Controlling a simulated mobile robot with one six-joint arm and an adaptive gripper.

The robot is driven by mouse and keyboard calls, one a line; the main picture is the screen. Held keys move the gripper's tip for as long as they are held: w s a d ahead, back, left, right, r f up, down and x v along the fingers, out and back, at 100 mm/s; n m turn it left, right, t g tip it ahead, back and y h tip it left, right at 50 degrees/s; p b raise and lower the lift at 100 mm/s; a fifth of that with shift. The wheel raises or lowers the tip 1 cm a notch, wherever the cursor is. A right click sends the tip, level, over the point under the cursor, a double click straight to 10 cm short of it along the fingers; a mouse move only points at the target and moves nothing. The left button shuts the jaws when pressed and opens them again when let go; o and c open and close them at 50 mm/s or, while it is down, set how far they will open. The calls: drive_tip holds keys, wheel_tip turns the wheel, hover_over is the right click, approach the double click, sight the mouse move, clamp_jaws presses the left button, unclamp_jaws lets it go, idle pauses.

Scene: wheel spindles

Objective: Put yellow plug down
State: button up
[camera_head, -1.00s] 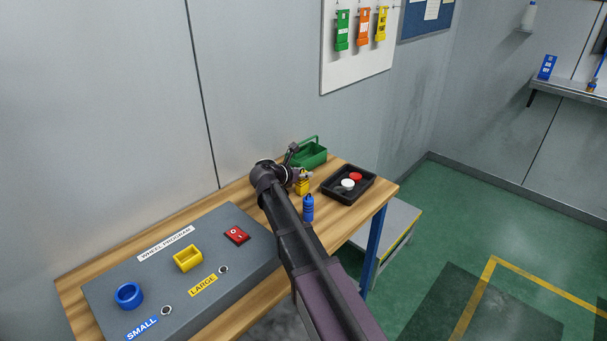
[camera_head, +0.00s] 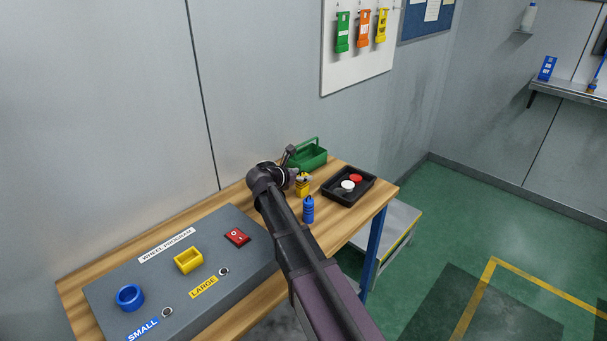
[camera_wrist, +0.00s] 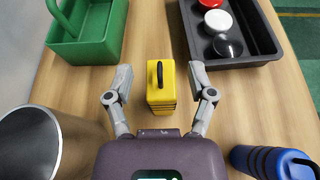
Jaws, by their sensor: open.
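The yellow plug (camera_wrist: 161,85) is a ribbed block with a black loop on top. It stands upright on the wooden bench (camera_wrist: 150,32). My gripper (camera_wrist: 161,83) is open in the wrist view, with one finger on each side of the plug and a visible gap on both sides. In the head view the plug (camera_head: 303,187) shows just beside my gripper (camera_head: 302,178), partly covered by it.
A green caddy (camera_head: 308,157) and a black tray (camera_head: 364,196) with red, white and black round pieces flank the plug. A metal cylinder (camera_wrist: 45,146) is at left in the wrist view. The grey control box (camera_head: 130,262) has a yellow socket (camera_head: 188,261).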

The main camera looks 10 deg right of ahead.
drive_tip(key=p+v, duration=0.3)
drive_tip(key=v, duration=0.7)
drive_tip(key=shift+s+a+p, duration=0.2)
drive_tip(key=shift+a+p, duration=0.1)
drive_tip(key=shift+p, duration=0.1)
idle(1.1)
